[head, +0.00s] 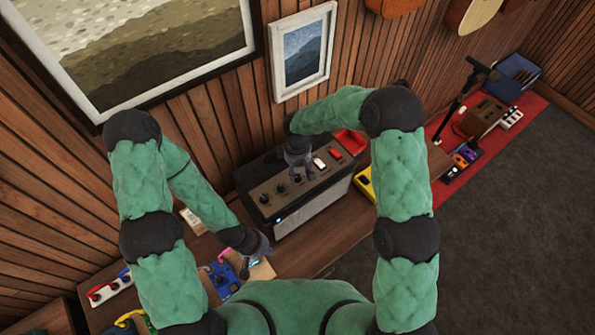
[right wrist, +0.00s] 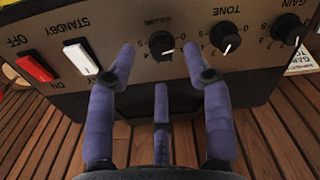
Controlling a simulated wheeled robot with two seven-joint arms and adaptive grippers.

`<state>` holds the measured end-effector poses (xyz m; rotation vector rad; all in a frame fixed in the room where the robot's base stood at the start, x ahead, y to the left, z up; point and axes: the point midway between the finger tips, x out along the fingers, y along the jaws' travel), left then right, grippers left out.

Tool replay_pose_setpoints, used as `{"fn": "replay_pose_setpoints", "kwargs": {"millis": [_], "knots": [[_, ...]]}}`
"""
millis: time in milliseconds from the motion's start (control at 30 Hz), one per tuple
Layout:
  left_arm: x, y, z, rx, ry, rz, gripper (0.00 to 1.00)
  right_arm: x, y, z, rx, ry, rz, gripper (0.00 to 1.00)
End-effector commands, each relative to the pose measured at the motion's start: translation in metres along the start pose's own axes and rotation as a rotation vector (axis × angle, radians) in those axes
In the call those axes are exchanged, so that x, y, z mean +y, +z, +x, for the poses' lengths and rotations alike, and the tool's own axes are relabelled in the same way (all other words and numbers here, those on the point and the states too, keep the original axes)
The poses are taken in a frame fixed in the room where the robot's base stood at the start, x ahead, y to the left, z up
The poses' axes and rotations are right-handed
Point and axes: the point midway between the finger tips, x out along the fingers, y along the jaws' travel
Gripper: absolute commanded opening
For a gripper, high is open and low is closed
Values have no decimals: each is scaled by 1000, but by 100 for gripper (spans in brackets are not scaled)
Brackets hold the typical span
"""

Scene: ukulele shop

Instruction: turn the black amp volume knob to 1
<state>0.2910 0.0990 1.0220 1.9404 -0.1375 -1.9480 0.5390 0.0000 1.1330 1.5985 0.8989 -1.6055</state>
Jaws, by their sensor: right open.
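The black amp (head: 313,210) stands on a wooden bench against the wall, its brown control panel facing up. In the right wrist view, where the lettering is upside down, the black volume knob (right wrist: 162,46) sits between the tone knob (right wrist: 226,40) and the white standby switch (right wrist: 82,58). I cannot read its setting exactly. My right gripper (right wrist: 158,58) is open, with fingertips on both sides of the volume knob and no clear contact. In the head view, my right gripper (head: 298,155) is above the panel. My left gripper (head: 258,248) is low beside the amp's left end; its jaws are unclear.
The gain knob (right wrist: 286,30) and the red power switch (right wrist: 35,66) share the panel. A red tray (head: 351,141) and a yellow item (head: 364,185) lie beyond the amp's right end. Small colored items lie near my left gripper. Framed pictures hang above.

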Motion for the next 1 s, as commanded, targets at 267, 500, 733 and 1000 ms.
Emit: {"fn": "replay_pose_setpoints", "kwargs": {"millis": [267,500,733,1000], "knots": [[2,1,-6,-1,0,0,0,0,0,26,-1,-1,1,51],[2,1,-6,-1,0,0,0,0,0,30,0,0,0,51],[2,1,-6,-1,0,0,0,0,0,30,0,0,0,17],[2,1,-5,-1,0,0,0,0,0,30,0,0,3,0]]}}
